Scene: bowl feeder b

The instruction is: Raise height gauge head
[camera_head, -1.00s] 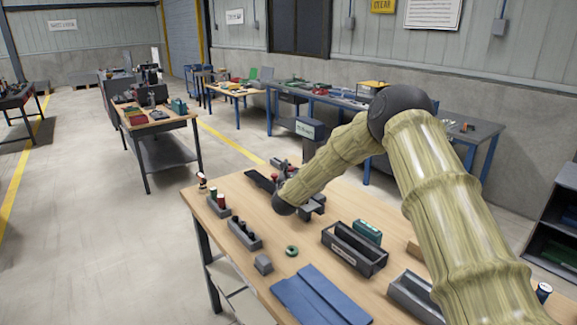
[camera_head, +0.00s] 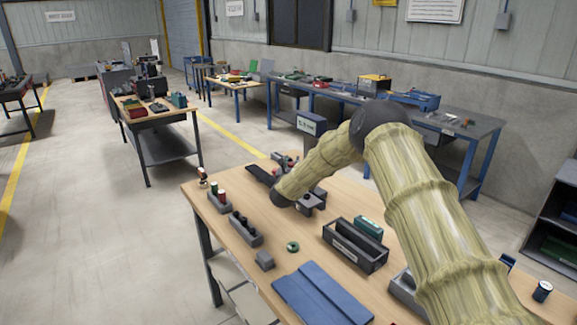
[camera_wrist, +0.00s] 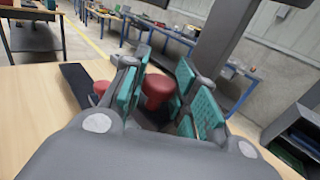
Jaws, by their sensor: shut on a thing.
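My gripper (camera_wrist: 160,92) has teal pads on its fingers and is shut on a red knob (camera_wrist: 158,86) in the wrist view. A grey upright post (camera_wrist: 214,42) stands just behind and right of the fingers. A second red knob (camera_wrist: 101,88) shows left of the left finger, partly covered by it. In the head view, my arm's wrist end is over the far part of the wooden bench, among dark grey parts with a bit of red (camera_head: 293,160). My arm hides much of this spot, and the gauge's scale cannot be read.
The wooden bench (camera_head: 235,255) holds a dark flat bar (camera_head: 262,175), small grey holders (camera_head: 245,230), a green ring (camera_head: 293,247), a dark open bin (camera_head: 355,247) and a blue folded mat (camera_head: 322,295). Bare wood lies at the near left. Other workbenches stand behind, clear of the arm.

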